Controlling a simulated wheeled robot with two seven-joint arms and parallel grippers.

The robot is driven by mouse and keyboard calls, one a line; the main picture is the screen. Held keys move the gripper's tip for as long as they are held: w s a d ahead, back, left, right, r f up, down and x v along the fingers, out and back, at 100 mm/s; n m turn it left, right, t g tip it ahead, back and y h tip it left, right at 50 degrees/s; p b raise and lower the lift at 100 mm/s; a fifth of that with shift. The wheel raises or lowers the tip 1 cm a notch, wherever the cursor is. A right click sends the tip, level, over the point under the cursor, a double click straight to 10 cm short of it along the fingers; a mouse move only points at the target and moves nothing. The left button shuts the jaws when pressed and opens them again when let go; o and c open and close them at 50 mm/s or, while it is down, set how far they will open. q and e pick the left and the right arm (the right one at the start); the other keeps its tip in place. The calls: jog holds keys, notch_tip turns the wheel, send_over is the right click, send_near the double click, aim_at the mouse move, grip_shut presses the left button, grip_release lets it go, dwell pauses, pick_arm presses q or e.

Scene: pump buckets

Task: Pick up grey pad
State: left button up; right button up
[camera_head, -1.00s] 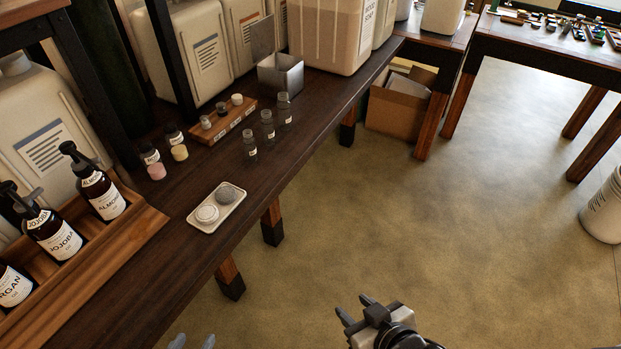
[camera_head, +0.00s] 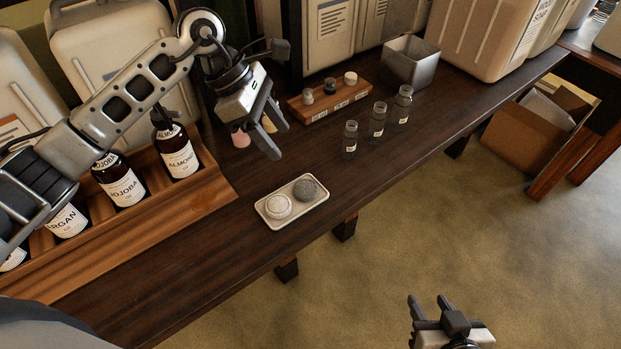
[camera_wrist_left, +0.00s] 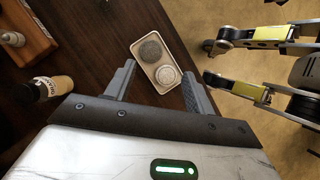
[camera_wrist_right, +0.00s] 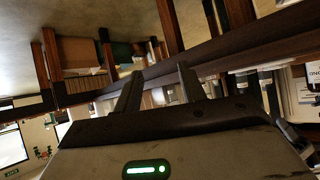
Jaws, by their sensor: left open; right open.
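The grey pad (camera_head: 306,188) is round and lies in a small pale tray (camera_head: 265,216) on the dark wooden bench, beside a white pad (camera_head: 278,206). In the left wrist view the grey pad (camera_wrist_left: 150,51) lies beyond my fingertips, with the white pad (camera_wrist_left: 166,75) nearer. My left gripper (camera_head: 277,138) is open and empty, above the bench, behind and left of the tray in the head view. My right gripper (camera_head: 428,302) is open and empty, out over the floor beyond the bench's front edge.
A wooden rack of pump bottles (camera_head: 177,150) stands left of the tray. Several small glass vials (camera_head: 377,122), a wooden stand of small jars (camera_head: 330,98) and a metal box (camera_head: 411,62) stand behind. The bench in front of the bottle rack is clear.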

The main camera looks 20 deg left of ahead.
pick_arm(q)
jog(key=a+y, duration=0.1)
jog(key=a, duration=0.1)
jog(key=p, duration=0.2)
send_near(304, 188)
jog(key=x, duration=0.8)
jog(key=c, duration=0.6)
